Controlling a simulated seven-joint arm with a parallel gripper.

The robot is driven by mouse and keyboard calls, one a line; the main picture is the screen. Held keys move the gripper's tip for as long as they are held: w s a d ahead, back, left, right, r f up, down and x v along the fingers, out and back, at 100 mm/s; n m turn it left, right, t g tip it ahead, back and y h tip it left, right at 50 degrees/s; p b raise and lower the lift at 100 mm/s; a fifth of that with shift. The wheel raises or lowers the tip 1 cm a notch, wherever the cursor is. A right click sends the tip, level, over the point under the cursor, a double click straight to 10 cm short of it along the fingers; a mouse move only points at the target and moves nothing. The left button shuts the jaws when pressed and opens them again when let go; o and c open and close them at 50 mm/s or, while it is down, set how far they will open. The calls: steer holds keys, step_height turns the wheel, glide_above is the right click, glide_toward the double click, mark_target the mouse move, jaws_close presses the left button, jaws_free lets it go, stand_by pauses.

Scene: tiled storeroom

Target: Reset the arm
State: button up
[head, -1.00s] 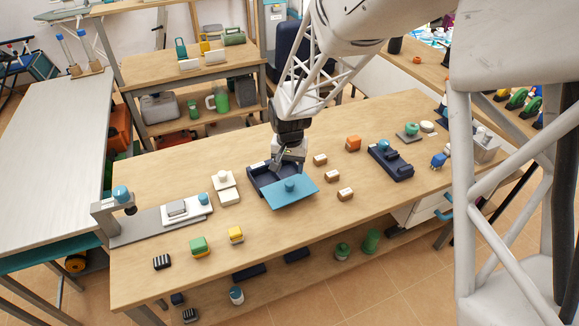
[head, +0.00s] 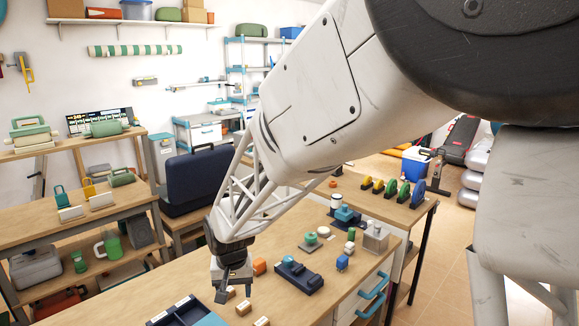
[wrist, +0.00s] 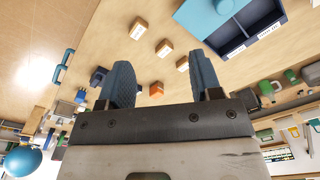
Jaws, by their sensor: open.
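My gripper (head: 236,283) hangs over the wooden workbench (head: 330,265) in the head view, pointing down above the small wooden blocks. In the wrist view its two dark blue fingers (wrist: 160,85) stand apart with nothing held between them. The arm reaches in from the upper right of the head view. A dark blue divided tray (head: 178,314) with a light blue lid part shows at the bottom edge of the head view. The tray also shows at the upper right of the wrist view (wrist: 262,18).
Small labelled wooden blocks (head: 243,308), an orange block (head: 259,266) and a dark blue holder (head: 299,277) lie on the bench close to my gripper. A dark blue case (head: 197,180) stands behind. Shelves (head: 68,217) with tools are at the left.

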steer(key=s+d+r, duration=0.4)
steer(key=d+r, duration=0.3)
steer(key=d, duration=0.4)
steer(key=s+d+r+m+t, duration=0.1)
steer(key=s+d+r, duration=0.2)
steer(key=s+d, duration=0.7)
steer(key=s+d+r+m+t, duration=0.1)
steer(key=s+d+r, duration=0.2)
steer(key=s+d, duration=0.8)
steer(key=shift+s+d+r, duration=0.15)
steer(key=shift+r, duration=0.2)
